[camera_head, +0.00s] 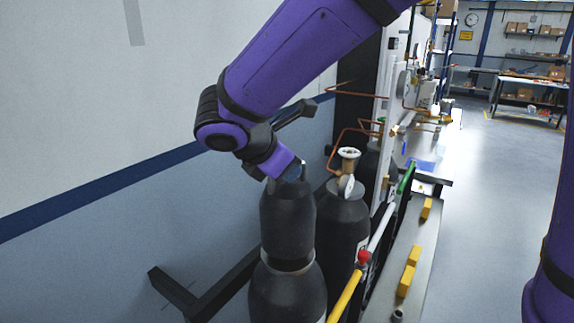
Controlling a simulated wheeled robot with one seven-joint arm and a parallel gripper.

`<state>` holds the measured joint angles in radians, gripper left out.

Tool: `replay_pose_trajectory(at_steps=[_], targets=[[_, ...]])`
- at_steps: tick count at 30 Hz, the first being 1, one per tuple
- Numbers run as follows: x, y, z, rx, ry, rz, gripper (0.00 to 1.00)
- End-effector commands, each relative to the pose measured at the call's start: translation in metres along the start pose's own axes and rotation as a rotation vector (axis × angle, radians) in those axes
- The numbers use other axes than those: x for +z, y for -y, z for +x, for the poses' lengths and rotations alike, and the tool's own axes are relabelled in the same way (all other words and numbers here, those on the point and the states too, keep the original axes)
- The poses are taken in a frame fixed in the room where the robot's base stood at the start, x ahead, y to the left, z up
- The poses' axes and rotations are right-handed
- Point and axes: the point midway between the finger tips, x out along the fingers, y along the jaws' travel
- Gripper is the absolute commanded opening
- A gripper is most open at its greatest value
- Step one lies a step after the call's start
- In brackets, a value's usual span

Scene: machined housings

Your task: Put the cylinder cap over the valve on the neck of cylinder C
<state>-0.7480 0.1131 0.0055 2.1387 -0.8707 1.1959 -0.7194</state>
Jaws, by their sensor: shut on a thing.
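My gripper (286,175) is shut on the top of a dark grey cylinder cap (287,222). The cap is upright and directly above the front dark gas cylinder (287,296), in line with its neck. A pale ring shows at the cap's lower rim, near the cylinder's shoulder. I cannot tell whether the cap rests on the neck or hovers just over it. No valve shows on this cylinder; the cap hides that area. No letter is readable, so I cannot confirm that it is cylinder C.
A second dark cylinder (342,226) stands close behind to the right, with an exposed brass valve (348,160). Copper pipes (358,93) run behind it. A yellow bar with a red knob (363,257) passes right of the front cylinder. A black wall bracket (222,290) is at left.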

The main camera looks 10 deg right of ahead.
Motion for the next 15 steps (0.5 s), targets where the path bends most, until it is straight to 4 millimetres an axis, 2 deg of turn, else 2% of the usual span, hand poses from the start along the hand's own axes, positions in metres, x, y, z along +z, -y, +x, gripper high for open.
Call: replay_pose_trajectory(at_steps=[15], targets=[[-0.0072,0.0019,0.0073,0.0,0.001,-0.001,0.0]])
